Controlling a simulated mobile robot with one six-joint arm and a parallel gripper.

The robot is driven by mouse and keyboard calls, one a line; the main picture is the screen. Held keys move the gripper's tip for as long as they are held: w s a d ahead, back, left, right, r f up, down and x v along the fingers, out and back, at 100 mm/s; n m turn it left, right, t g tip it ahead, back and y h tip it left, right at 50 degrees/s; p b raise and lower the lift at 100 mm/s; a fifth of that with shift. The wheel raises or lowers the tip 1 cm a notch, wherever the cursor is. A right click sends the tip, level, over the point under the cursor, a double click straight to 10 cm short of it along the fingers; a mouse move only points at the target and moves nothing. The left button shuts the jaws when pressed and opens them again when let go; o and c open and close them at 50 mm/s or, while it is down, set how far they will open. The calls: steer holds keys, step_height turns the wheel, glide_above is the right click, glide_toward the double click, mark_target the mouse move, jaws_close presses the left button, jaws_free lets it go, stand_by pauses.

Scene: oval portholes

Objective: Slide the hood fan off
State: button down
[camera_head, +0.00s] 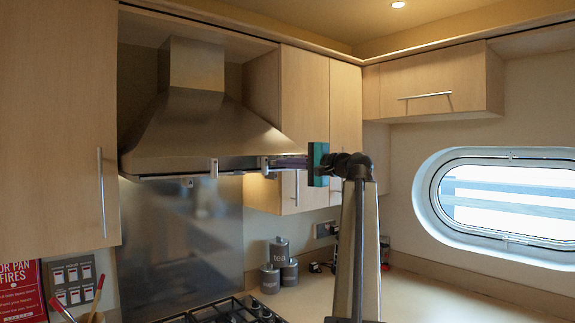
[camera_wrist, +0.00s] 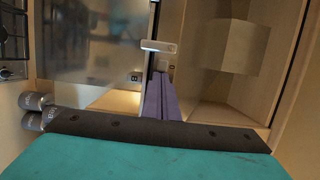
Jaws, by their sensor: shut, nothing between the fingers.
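The steel range hood (camera_head: 195,130) hangs between the wall cabinets in the head view, and it also shows in the wrist view (camera_wrist: 232,47). Its front lip carries a pale tab (camera_head: 213,168) near the middle and another pale tab (camera_head: 265,166) near the right end. One pale tab (camera_wrist: 163,46) shows just beyond my fingertips in the wrist view. My gripper (camera_head: 270,163) has purple fingers and comes in from the right at lip height. The fingers (camera_wrist: 159,78) are shut and empty, close to the right-hand tab. I cannot tell whether they touch it. Which tab is the fan slider is not clear.
A gas hob (camera_head: 225,312) lies below the hood. Canisters (camera_head: 280,262) stand on the counter (camera_head: 425,290) to its right. Wall cabinets (camera_head: 304,115) flank the hood closely. An oval porthole (camera_head: 510,205) is on the right wall, with free air before it.

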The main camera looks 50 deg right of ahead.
steer(key=shift+w+a, duration=0.1)
steer(key=shift+a, duration=0.1)
steer(key=s+d+b, duration=0.3)
steer(key=s+d, duration=0.1)
steer(key=s, duration=0.7)
steer(key=shift+d+b, duration=0.3)
steer(key=shift+b, duration=0.05)
steer(key=shift+s, duration=0.1)
stand_by(0.3)
